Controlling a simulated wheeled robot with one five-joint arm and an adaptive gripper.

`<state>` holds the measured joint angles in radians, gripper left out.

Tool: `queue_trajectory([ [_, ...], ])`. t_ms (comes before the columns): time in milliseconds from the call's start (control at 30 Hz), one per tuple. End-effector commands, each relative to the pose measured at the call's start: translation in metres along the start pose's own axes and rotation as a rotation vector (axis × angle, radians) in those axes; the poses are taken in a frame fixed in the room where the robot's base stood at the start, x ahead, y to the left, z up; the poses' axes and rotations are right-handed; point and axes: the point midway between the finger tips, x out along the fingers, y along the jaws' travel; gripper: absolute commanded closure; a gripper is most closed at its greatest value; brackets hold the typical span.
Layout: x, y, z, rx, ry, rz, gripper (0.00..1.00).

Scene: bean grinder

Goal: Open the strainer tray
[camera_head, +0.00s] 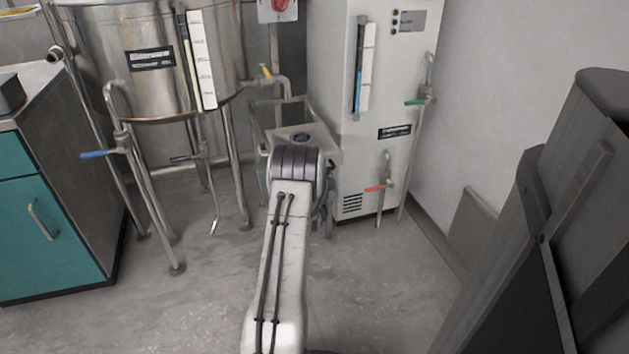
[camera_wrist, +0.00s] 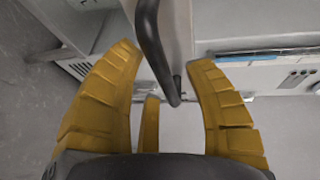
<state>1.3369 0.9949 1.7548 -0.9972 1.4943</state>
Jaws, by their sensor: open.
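My gripper (camera_wrist: 164,54) shows in the wrist view with its yellow fingers spread wide apart. A dark curved bar handle (camera_wrist: 151,42) passes between the fingers, with a gap on both sides; neither finger visibly grips it. The handle stands in front of a light grey metal surface. I cannot tell for certain whether this handle belongs to the strainer tray. In the head view my arm reaches to a beige-grey unit (camera_head: 325,148) between the steel vat and the white cabinet. My arm hides the gripper and the handle there.
A steel vat (camera_head: 110,75) on legs stands at the left, with a blue-handled tap (camera_head: 95,154). A white cabinet (camera_head: 340,100) with green and orange tap handles stands behind. A teal cabinet (camera_head: 50,235) is at far left. The floor (camera_head: 180,310) around my arm is clear.

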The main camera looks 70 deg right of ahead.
Motion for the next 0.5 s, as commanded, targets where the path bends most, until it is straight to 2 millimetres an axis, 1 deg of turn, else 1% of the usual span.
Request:
queue_trajectory([
  [167,-0.013,0.0,0.0,0.0,0.0,0.001,0.53],
  [267,-0.025,-0.001,0.0,0.0,0.0,0.001,0.53],
  [500,-0.06,0.0,0.0,0.0,-0.001,0.001,0.53],
])
